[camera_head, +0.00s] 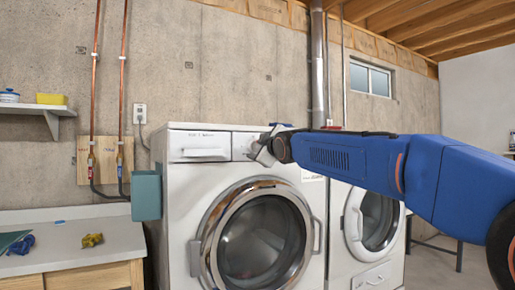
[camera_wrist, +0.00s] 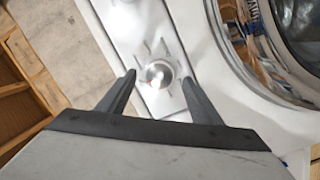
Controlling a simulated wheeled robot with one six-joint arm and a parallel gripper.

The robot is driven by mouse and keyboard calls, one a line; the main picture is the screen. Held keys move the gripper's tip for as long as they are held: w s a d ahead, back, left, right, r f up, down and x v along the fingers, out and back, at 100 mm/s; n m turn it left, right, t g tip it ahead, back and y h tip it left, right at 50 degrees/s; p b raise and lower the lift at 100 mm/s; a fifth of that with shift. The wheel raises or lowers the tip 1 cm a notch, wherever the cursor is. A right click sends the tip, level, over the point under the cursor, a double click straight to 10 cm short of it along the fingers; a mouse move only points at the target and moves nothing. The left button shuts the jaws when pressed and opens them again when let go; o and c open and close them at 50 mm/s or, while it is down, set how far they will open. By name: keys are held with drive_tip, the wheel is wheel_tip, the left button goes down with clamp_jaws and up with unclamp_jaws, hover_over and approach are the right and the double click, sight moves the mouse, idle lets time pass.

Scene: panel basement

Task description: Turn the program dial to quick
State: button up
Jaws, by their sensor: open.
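The program dial (camera_wrist: 158,74) is a round silver knob on the washer's white control panel, with marks around it. In the wrist view it sits between and just beyond the two dark fingers of my gripper (camera_wrist: 157,82), which is open. I cannot tell whether either finger touches it. The marks are too small to read, so the dial's setting is unclear. In the head view my gripper (camera_head: 259,151) is at the top front of the white washer (camera_head: 183,200), and it and the arm hide the dial.
The washer's round glass door (camera_head: 258,238) is closed below the panel. A second white machine (camera_head: 340,255) stands to the right. A counter (camera_head: 75,245) with blue and yellow items is on the left. A teal box (camera_head: 146,196) hangs beside the washer.

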drive_tip(key=shift+w+a, duration=0.25)
drive_tip(key=shift+w, duration=0.3)
drive_tip(key=c, duration=1.1)
drive_tip(key=shift+o, duration=0.2)
